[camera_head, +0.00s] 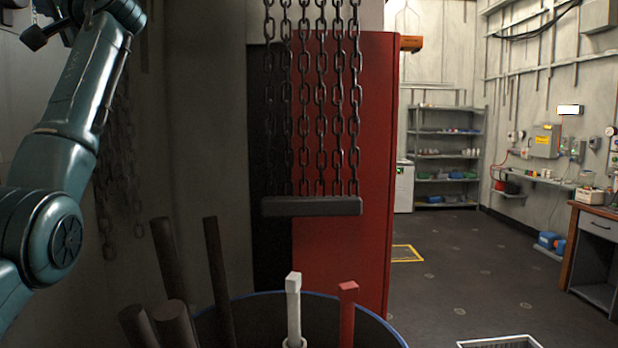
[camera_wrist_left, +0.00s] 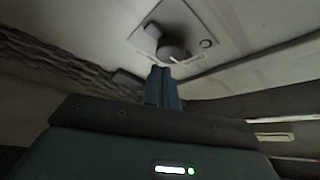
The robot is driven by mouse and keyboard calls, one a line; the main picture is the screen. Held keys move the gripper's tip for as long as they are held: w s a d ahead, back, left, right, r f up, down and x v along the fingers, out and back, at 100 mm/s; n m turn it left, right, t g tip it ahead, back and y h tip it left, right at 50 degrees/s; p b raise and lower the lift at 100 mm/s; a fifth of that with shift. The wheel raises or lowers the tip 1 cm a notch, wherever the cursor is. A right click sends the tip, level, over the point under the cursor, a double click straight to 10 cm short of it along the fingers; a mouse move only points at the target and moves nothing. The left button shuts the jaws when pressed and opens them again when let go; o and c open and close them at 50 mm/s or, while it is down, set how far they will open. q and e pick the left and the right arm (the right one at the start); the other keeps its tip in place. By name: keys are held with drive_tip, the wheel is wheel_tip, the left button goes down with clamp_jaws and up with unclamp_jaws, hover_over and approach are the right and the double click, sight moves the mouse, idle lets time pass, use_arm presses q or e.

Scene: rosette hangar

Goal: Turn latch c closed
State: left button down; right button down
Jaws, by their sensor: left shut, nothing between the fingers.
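A round dark latch knob (camera_wrist_left: 173,48) with a pale mark on its lower edge sits on a light plate (camera_wrist_left: 192,22) in the left wrist view. A small round button or lamp (camera_wrist_left: 206,43) is on the plate to its right. I see no letter that names this latch. My left gripper (camera_wrist_left: 162,72) is shut and empty. Its blue-grey fingers point at the knob and overlap its lower edge in the picture; I cannot tell whether they touch it. In the head view my left arm reaches up to the top left corner, where the gripper is hard to make out.
Hanging chains (camera_head: 320,110) with a dark bar (camera_head: 312,206) are in front of a red cabinet (camera_head: 372,160). A blue-rimmed drum (camera_head: 385,325) with several upright rods stands below. A workbench (camera_head: 598,245) is at the right. Open floor (camera_head: 460,270) lies between.

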sight(11, 3)
use_arm(q)
drive_tip(key=shift+s+a, duration=0.15)
drive_tip(key=shift+a, duration=0.9)
drive_tip(key=shift+s+a, duration=0.2)
drive_tip(key=shift+a, duration=0.9)
drive_tip(key=shift+s+a, duration=0.15)
drive_tip(key=shift+a, duration=0.9)
drive_tip(key=shift+w+r, duration=0.15)
drive_tip(key=shift+s+r, duration=0.25)
drive_tip(key=shift+r, duration=0.05)
drive_tip(key=shift+s+d+r, duration=0.1)
drive_tip(key=shift+s+r, duration=0.25)
drive_tip(key=shift+r, duration=0.15)
drive_tip(key=shift+s+r, duration=0.2)
drive_tip(key=shift+r, duration=0.25)
